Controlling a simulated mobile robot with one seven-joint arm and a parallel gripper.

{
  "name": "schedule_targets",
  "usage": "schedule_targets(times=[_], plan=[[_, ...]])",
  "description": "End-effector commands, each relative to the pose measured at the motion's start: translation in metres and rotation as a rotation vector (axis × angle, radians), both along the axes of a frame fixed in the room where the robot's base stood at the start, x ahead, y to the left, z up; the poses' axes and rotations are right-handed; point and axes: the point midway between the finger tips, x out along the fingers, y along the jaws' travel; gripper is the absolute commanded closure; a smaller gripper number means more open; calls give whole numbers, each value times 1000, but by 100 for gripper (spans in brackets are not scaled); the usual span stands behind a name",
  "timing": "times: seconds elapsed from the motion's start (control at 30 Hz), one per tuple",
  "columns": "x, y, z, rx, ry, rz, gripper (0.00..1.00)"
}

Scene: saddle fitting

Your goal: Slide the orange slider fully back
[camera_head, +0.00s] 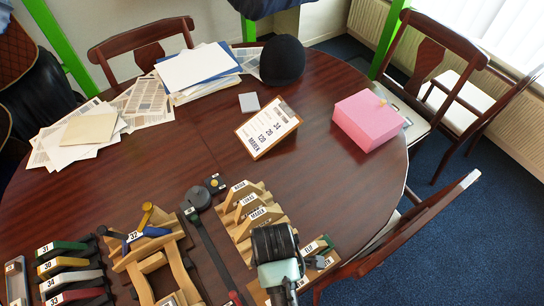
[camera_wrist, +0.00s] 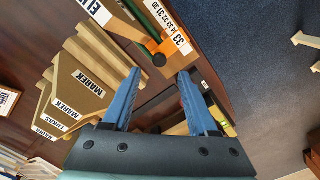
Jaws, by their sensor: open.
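The orange slider (camera_wrist: 165,46), with a dark round knob on it, sits beside a white numbered scale strip (camera_wrist: 173,27) in the wrist view, just beyond my fingertips. In the head view I cannot make the slider out; my arm covers part of that area. My gripper (camera_wrist: 158,76) has two blue fingers, spread apart with nothing between them. The slider lies ahead of the gap between the tips and appears apart from them. In the head view my gripper (camera_head: 273,243) is over the table's front edge, beside the wooden name-labelled blocks.
Stepped wooden blocks (camera_head: 250,208) with name labels stand left of my gripper. A wooden stand (camera_head: 153,262) and several coloured numbered pieces (camera_head: 65,262) lie farther left. A clipboard (camera_head: 268,127), pink box (camera_head: 368,120) and black hat (camera_head: 283,60) are farther back. The table middle is clear.

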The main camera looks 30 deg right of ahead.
Motion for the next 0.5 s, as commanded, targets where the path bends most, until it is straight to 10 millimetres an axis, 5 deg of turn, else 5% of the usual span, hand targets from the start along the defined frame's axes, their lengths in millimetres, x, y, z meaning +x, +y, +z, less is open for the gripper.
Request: schedule_targets(times=[0.2,0.5], plan=[[-1,0,-40,1,2,-1,41],[0,0,-59,-1,-1,-1,41]])
